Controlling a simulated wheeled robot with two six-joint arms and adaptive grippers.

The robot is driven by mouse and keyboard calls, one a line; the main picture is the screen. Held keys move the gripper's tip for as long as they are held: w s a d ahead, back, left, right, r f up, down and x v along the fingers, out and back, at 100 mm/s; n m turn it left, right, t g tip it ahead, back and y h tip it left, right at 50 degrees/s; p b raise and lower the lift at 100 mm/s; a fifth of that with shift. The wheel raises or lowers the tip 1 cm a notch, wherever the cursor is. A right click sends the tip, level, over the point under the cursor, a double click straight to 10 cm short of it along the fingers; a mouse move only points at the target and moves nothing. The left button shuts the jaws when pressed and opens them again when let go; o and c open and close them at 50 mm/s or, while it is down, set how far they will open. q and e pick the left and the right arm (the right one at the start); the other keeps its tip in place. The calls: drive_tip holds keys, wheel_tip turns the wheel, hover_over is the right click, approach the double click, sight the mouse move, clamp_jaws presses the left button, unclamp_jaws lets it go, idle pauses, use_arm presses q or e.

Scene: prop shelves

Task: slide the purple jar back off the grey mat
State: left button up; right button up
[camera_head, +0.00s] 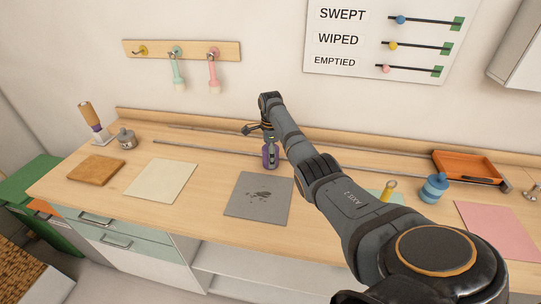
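The purple jar (266,158) stands upright on the wooden counter, just behind the back edge of the grey mat (243,209). It looks clear of the mat, though the gap is small. The mat carries a dark patch of crumbs or marks in its middle. My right arm reaches in from the lower right, and its gripper (268,138) is at the top of the jar. The fingers are small and partly hidden, so I cannot tell whether they grip the jar. My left gripper is not in view.
A cream mat (161,181) and a brown board (96,170) lie to the left. A grey pot (127,139) stands behind them. A thin rail (200,149) runs along the back. A blue jar (434,188), pink mat (497,229) and orange tray (466,166) are at right.

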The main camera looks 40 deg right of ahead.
wheel_tip(320, 180, up, 12)
drive_tip(key=shift+f, duration=0.1)
idle(0.5)
